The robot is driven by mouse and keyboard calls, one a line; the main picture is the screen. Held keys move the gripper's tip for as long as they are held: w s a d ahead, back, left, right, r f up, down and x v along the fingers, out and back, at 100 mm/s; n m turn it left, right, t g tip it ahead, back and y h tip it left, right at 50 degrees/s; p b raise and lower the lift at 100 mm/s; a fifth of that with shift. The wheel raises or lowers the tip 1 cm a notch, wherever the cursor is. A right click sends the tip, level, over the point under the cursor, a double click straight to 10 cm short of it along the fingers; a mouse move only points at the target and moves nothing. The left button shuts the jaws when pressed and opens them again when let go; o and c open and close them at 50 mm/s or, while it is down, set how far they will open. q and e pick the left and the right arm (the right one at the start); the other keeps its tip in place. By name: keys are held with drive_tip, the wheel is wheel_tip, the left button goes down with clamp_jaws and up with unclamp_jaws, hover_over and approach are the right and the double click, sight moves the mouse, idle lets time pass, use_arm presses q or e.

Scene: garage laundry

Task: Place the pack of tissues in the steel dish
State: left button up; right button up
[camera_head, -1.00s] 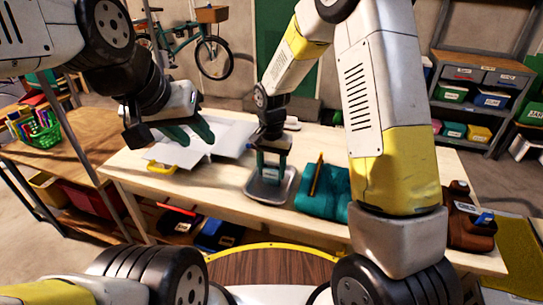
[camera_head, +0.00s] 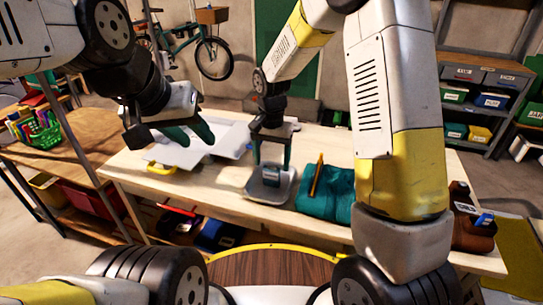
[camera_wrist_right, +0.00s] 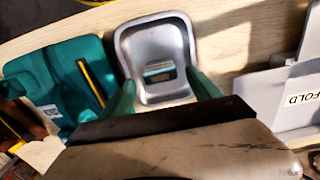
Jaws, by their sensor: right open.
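The steel dish (camera_head: 255,193) is a shallow grey tray on the workbench; it also shows in the right wrist view (camera_wrist_right: 128,45). The pack of tissues (camera_head: 270,172), small with a pale label, lies inside the dish, and it also shows in the right wrist view (camera_wrist_right: 159,72). My right gripper (camera_head: 271,156) is open above the dish, its green fingers on either side of the pack with gaps in the right wrist view (camera_wrist_right: 164,92). My left gripper (camera_head: 190,136) is over the white sheets at the left, its two fingers apart and empty.
A teal folded cloth (camera_head: 328,190) with a yellow-and-black pencil-like item (camera_head: 317,175) lies right of the dish. A grey board marked FOLD (camera_wrist_right: 295,98) lies on the other side of the dish.

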sight(272, 168)
wheel_tip(272, 168, up, 8)
drive_tip(key=s+d+r+n+t+y, duration=0.2)
drive_tip(key=s+d+r+t, duration=0.1)
drive_tip(key=s+d+r, duration=0.6)
drive_tip(key=s+d+r+n+t, duration=0.1)
drive_tip(key=s+d+r, duration=0.1)
drive_tip(key=s, duration=0.3)
drive_tip(key=s+d+r+n+t, duration=0.1)
drive_tip(key=s+d+r+t, duration=0.1)
drive_tip(key=s, duration=0.4)
drive_tip(key=shift+s+d+r, duration=0.15)
drive_tip(key=shift+d+r, duration=0.05)
drive_tip(key=shift+d, duration=0.3)
drive_tip(key=shift+d, duration=0.15)
